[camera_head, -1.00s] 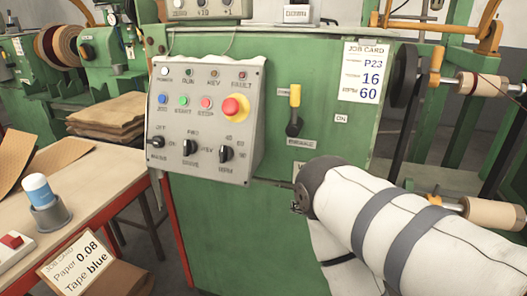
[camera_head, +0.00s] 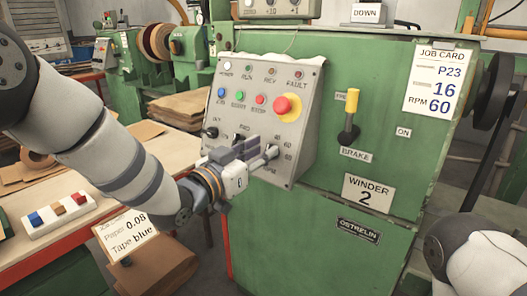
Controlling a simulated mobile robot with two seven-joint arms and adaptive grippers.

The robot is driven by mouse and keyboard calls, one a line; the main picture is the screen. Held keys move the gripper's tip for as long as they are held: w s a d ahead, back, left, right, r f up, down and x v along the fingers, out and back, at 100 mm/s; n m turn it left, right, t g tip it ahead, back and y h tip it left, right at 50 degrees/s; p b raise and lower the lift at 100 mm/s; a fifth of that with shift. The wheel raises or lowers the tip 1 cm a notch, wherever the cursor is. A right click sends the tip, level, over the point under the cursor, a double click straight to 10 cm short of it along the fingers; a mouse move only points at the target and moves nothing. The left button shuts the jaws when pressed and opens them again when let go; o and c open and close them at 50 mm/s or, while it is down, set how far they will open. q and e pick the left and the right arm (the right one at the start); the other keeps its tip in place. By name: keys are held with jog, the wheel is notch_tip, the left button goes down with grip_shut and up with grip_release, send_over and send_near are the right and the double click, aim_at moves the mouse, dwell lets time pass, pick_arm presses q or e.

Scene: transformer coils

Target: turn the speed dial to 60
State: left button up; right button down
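The grey control panel (camera_head: 256,118) is on the front of the green winder. Its speed dial, marked 40, 60, 80 and RPM, sits at the panel's lower right and is mostly hidden behind my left gripper (camera_head: 269,154). The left fingertips are at the dial, apparently touching it. I cannot see whether they are closed on it, nor where its pointer stands. The job card (camera_head: 440,80) at the upper right reads P23, 16, RPM 60. My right arm shows at the lower right corner; its gripper is not in view.
A red emergency button (camera_head: 287,107) stands out above the dial. A yellow-handled brake lever (camera_head: 350,118) is to the right.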

pick_arm(q)
jog(key=shift+w+d, duration=0.35)
jog(key=shift+w, duration=0.1)
grip_shut()
jog(key=shift+m, duration=0.3)
jog(key=m+g+h, duration=0.1)
jog(key=m, duration=0.2)
jog(key=m+g, duration=0.1)
jog(key=m, duration=0.2)
jog(key=m+g+h+p, duration=0.1)
jog(key=m+g, duration=0.1)
jog(key=m, duration=0.2)
jog(key=shift+s+d+f+h, duration=0.15)
jog(key=shift+s+h, duration=0.1)
jog(key=shift+h, duration=0.05)
pick_arm(e)
jog(key=shift+w+r+t, duration=0.3)
jog(key=shift+w+r, duration=0.35)
jog(key=shift+r, duration=0.05)
pick_arm(q)
jog(key=shift+m, duration=0.4)
